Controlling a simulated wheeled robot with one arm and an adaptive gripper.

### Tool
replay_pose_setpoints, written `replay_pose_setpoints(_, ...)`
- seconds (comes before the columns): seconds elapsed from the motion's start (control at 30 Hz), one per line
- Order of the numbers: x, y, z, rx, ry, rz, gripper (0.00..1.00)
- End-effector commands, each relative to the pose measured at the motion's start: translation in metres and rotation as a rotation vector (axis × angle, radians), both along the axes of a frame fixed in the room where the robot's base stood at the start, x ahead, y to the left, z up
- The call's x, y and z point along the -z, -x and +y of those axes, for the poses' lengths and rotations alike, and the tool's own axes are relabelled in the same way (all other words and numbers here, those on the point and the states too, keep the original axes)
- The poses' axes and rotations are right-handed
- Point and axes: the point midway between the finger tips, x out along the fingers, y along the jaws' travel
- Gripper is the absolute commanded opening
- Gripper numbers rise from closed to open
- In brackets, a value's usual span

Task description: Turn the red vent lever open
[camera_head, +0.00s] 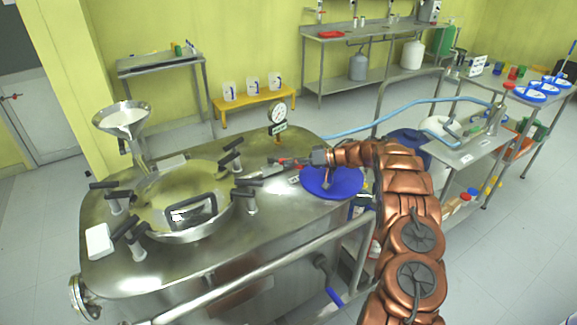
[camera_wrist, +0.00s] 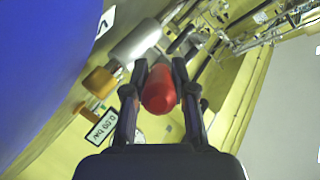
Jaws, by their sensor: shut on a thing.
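The red vent lever shows between my fingers in the wrist view (camera_wrist: 159,90), its rounded red end facing the camera. My gripper (camera_wrist: 160,95) is shut on it, with one dark finger on each side. In the head view my gripper (camera_head: 300,160) is at the top of the steel reactor (camera_head: 230,262), beside the gauge and the blue lid. A small red part of the lever (camera_head: 284,161) shows at the fingertips there. A grey metal cylinder (camera_wrist: 136,40) lies beside the lever in the wrist view. The lever's pivot is hard to make out.
A pressure gauge (camera_head: 278,112) stands behind the gripper. A blue round lid (camera_head: 332,182) lies close under my wrist. A round hatch with several black-handled clamps (camera_head: 182,205) is to the left. A steel rail (camera_head: 270,262) runs along the front.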

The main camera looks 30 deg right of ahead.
Motion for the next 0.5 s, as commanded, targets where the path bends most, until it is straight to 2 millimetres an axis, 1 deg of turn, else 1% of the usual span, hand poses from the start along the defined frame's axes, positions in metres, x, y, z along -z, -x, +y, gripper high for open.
replay_pose_setpoints(0.03, -0.0028, -0.0016, -0.0009, 0.001, -0.001, -0.006, 0.00)
replay_pose_setpoints(0.47, -0.0032, -0.0016, -0.0017, 0.000, -0.003, -0.005, 0.00)
replay_pose_setpoints(0.5, -0.0033, -0.0016, -0.0016, 0.000, -0.003, -0.005, 0.27)
